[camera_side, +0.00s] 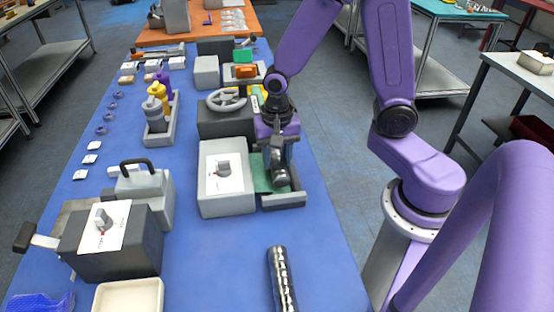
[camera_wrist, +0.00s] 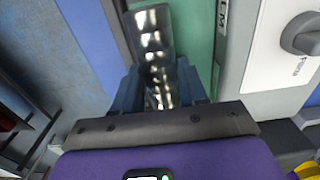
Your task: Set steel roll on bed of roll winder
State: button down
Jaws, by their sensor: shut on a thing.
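My gripper (camera_side: 278,140) is shut on a shiny steel roll (camera_side: 280,163) at the roll winder. In the wrist view the roll (camera_wrist: 152,38) runs between my fingers (camera_wrist: 160,88) and out toward the top. The roll winder has a white-grey box with a knob (camera_side: 213,193) and, to its right, a tray-like bed with a green surface (camera_side: 261,180). The green bed also shows in the wrist view (camera_wrist: 194,30). The roll is over the bed; I cannot tell whether it touches it. My gripper hides part of the bed.
A second shiny cylinder (camera_side: 281,280) lies on the blue table near the front. A handwheel device (camera_side: 226,100) stands behind the winder. A dark knob box with a lever (camera_side: 110,245) and a cream tray (camera_side: 128,297) are at the front left. The middle table strip is clear.

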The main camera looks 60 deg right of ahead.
aim_at(277, 156)
jog(key=shift+f, duration=0.6)
jog(key=shift+f, duration=0.15)
jog(key=c, duration=0.6)
grip_release()
notch_tip(277, 156, up, 12)
jog(key=s+n, duration=1.6)
jog(key=n, duration=0.5)
jog(key=shift+s+a+f+n, duration=0.3)
jog(key=shift+a+f, duration=0.05)
jog(key=shift+f, duration=0.05)
